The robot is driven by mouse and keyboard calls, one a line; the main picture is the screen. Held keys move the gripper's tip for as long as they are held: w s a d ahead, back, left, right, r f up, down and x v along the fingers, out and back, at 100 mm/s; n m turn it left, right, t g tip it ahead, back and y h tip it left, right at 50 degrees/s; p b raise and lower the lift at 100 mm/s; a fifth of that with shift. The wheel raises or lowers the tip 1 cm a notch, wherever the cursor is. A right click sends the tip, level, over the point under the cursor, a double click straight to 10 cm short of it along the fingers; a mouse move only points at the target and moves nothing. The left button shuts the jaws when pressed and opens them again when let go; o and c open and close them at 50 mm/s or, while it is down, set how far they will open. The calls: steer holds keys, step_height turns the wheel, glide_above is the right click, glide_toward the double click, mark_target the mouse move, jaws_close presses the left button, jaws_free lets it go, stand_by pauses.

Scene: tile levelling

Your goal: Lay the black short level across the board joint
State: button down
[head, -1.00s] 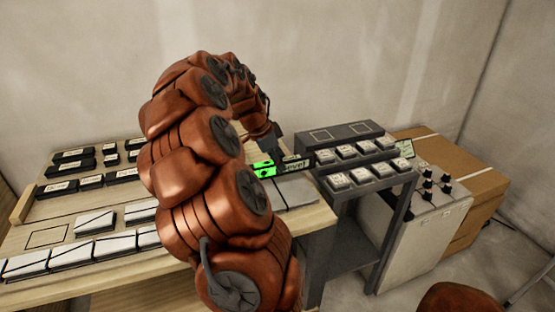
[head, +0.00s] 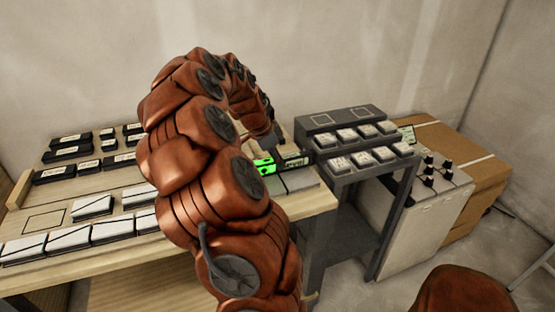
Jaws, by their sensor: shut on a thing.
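My gripper (head: 274,146) reaches down behind my arm at the right end of the wooden bench. It is shut on the black short level (head: 296,162), a dark bar with a pale label. A bright green block (head: 264,168) shows just left of the level. Grey boards (head: 299,180) lie below and in front of the level, near the bench's right edge. My arm hides part of the boards, the joint and much of the gripper. I cannot tell whether the level touches the boards.
Black labelled bars (head: 60,153) lie at the bench's back left, with white tiles (head: 68,238) along its front. A dark stepped rack (head: 350,130) with several white blocks stands close on the right. Beyond it are a grey cabinet (head: 425,225) and a cardboard box (head: 470,165).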

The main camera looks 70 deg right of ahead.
steer(key=shift+f, duration=0.2)
stand_by(0.4)
steer(key=c, duration=0.9)
jaws_free()
steer(key=shift+r, duration=0.1)
steer(key=v, duration=1.1)
steer(key=shift+a+r, duration=0.15)
steer(key=shift+r, duration=0.2)
